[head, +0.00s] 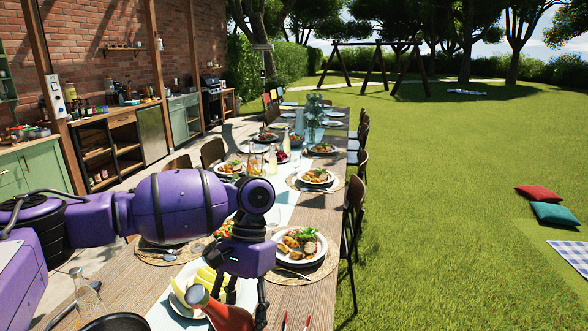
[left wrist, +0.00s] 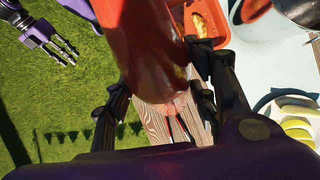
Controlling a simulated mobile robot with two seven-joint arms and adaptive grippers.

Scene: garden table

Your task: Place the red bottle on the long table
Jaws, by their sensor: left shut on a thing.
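The red bottle (head: 228,318) is at the bottom of the head view, tilted with its paler neck end toward the upper left. My left gripper (head: 240,300) is shut on it, and the fingers stand on both sides of it in the left wrist view (left wrist: 158,100). The bottle's red body (left wrist: 140,45) fills the upper middle there. It is over the near part of the long wooden table (head: 325,283); its base is cut off in the head view, so I cannot tell whether it touches. My right gripper (left wrist: 62,48) shows over the grass, fingers apart and empty.
A plate of yellow fruit slices (head: 178,292), a plate of food (head: 300,246), a dark pan (head: 115,322) and a glass carafe (head: 88,298) surround the bottle. An orange tray (left wrist: 203,35) lies close by. Chairs (head: 353,205) line the table's right side.

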